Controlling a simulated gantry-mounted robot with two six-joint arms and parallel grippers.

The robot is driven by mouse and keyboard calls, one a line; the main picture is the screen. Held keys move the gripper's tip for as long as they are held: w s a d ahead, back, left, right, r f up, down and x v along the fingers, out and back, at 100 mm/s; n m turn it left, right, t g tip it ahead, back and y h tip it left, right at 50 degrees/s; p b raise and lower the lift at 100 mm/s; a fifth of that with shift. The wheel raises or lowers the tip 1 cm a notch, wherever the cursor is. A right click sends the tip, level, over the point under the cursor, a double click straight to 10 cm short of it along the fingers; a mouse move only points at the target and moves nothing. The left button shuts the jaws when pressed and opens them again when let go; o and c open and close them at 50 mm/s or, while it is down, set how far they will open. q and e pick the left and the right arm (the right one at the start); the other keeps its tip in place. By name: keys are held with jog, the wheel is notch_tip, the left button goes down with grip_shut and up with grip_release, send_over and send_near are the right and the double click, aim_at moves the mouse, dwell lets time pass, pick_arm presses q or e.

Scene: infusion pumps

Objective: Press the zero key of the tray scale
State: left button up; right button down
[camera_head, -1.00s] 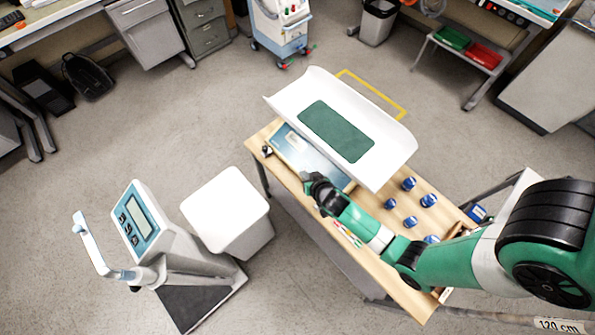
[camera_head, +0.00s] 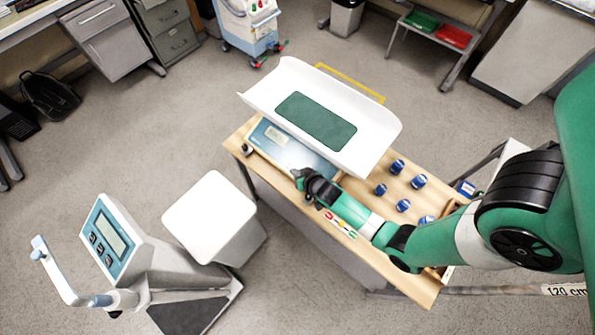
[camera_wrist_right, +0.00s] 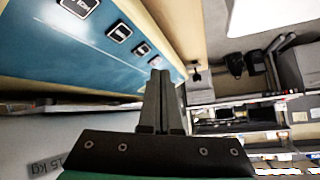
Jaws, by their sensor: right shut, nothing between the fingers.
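The tray scale has a white curved tray (camera_head: 372,132) with a green mat (camera_head: 316,121), above a blue front panel (camera_head: 268,140) with a display. In the right wrist view its blue panel (camera_wrist_right: 60,55) shows a row of several dark keys with pale frames; one key (camera_wrist_right: 120,32) is clear, but the small labels are not readable. My right gripper (camera_head: 299,176) is at the panel's front side, below the tray edge. In the wrist view its shut, empty fingers (camera_wrist_right: 161,74) end just below the last key (camera_wrist_right: 155,60). Contact cannot be told. My left gripper is out of view.
The wooden table (camera_head: 240,138) carries several blue-capped containers (camera_head: 403,205) right of the scale. Coloured small items (camera_head: 340,222) lie at its front edge beside my arm. A column scale (camera_head: 112,245) and a white bin (camera_head: 210,215) stand left on the floor.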

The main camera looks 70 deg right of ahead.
jog(key=shift+s+d+f+b, duration=0.15)
jog(key=shift+d+f+b, duration=0.2)
jog(key=shift+f, duration=0.4)
jog(key=shift+f, duration=0.1)
dwell(1.4)
jog(key=shift+d+f+b, duration=0.15)
jog(key=shift+f+b, duration=0.1)
jog(key=shift+b, duration=0.05)
jog(key=shift+s+d+f, duration=0.1)
jog(key=shift+f, duration=0.25)
dwell(0.4)
dwell(0.4)
jog(key=shift+a+r+p, duration=0.3)
jog(key=shift+r+p, duration=0.05)
jog(key=shift+r, duration=0.35)
jog(key=r+p, duration=0.1)
jog(key=a+r+p, duration=0.1)
jog(key=r, duration=0.1)
jog(key=w+r+p, duration=0.1)
jog(key=shift+a+r+p, duration=0.3)
jog(key=shift+a+r, duration=0.05)
jog(key=shift+a, duration=0.05)
